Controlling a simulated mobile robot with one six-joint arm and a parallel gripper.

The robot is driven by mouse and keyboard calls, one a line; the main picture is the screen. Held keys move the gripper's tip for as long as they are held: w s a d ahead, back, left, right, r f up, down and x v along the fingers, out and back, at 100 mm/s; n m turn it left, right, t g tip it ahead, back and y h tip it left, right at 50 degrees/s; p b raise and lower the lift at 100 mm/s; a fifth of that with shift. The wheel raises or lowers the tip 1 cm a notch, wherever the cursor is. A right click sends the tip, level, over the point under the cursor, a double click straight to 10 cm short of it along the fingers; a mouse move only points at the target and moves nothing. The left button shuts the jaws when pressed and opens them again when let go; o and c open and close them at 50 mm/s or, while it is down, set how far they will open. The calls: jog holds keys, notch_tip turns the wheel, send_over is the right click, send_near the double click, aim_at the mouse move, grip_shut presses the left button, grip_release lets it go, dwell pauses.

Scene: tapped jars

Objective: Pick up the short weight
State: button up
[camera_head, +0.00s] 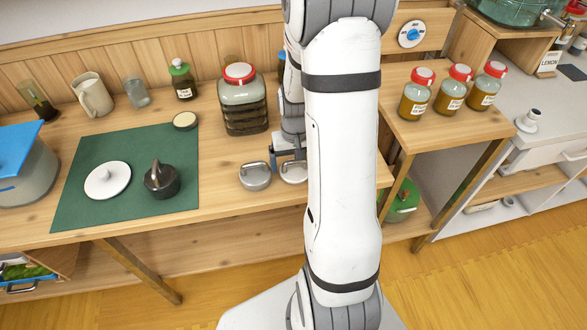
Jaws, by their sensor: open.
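Two round grey weights stand side by side near the table's front edge. The left one (255,178) has a loop handle on top and stands clear of my gripper. The right one (293,173) is paler and looks flatter; my arm and gripper partly cover it. I cannot tell for sure which is the short weight. My gripper (288,156) is open, just above or at the top of the right weight, with its fingertips partly hidden. I see no thing held, and contact cannot be told.
A dark knobbed pot-like piece (161,182) and a white lid (107,181) sit on the green mat (130,145). A red-lidded jar (243,98) stands behind the left weight. Several red-lidded jars (416,95) stand on the right shelf. My arm hides the table's middle right.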

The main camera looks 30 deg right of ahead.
jog(key=shift+c, duration=0.3)
jog(key=c, duration=1.1)
